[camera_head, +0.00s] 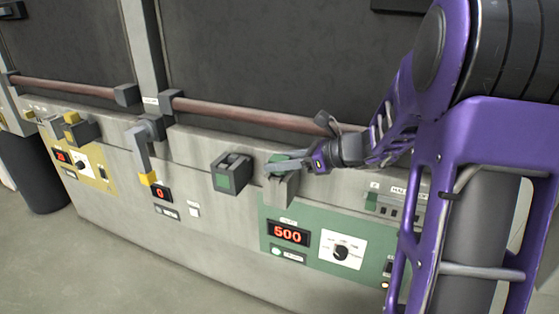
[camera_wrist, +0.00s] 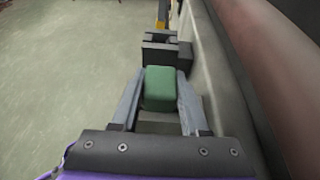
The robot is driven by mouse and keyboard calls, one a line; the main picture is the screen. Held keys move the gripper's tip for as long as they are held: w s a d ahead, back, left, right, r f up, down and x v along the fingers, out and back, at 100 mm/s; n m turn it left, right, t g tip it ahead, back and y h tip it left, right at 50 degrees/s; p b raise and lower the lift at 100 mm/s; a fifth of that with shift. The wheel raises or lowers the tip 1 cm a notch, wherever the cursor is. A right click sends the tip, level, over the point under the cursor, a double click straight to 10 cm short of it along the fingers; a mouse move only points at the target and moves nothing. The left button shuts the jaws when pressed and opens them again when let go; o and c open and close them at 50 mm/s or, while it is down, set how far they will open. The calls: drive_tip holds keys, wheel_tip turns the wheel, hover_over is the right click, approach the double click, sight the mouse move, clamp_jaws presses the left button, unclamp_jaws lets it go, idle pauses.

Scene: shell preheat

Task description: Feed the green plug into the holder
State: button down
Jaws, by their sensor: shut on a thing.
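The green plug (camera_wrist: 160,88) is a rounded block between the two fingers of my gripper (camera_wrist: 161,78) in the wrist view. In the head view, my gripper (camera_head: 287,164) is shut on it at the front of the grey machine, and the fingers hide part of the plug. A pale grey bracket (camera_head: 281,191) is just under the plug; I cannot tell whether they touch. A dark grey holder with a green front square (camera_head: 230,173) is on the machine wall, left of my gripper and apart from it. A dark bracket (camera_wrist: 166,50) shows just beyond the plug in the wrist view.
A green panel (camera_head: 312,247) with a red 500 display and a knob lies below my gripper. A reddish rail (camera_head: 245,112) runs above. Further left are a lever with a yellow end (camera_head: 146,165) and a yellow panel (camera_head: 84,168). Floor in front is clear.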

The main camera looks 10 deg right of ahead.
drive_tip(key=shift+c, duration=1.7)
unclamp_jaws()
drive_tip(key=p+v, duration=0.2)
drive_tip(key=v, duration=1.5)
drive_tip(key=shift+s+d+p, duration=0.2)
drive_tip(key=shift+p, duration=0.15)
